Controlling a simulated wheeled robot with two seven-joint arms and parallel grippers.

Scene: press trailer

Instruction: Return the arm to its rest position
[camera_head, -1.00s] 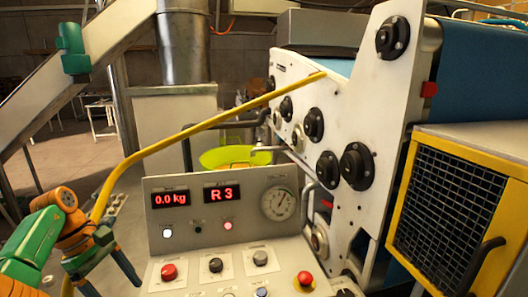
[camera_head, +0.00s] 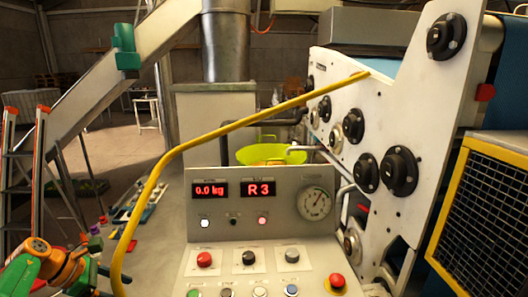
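My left arm, green and orange, comes in at the lower left corner. Its gripper (camera_head: 98,284) is dark and partly cut off by the bottom edge, left of the control panel (camera_head: 225,225). The tips are not clear enough to tell whether it is open or shut. I see nothing held in it. My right arm and gripper are out of view.
A yellow rail (camera_head: 232,127) curves between my gripper and the panel. The panel has several buttons, a red knob (camera_head: 337,281), a gauge and displays reading 0.0 kg and R 3. A white press (camera_head: 400,125) stands right; a stepladder (camera_head: 37,165) stands left.

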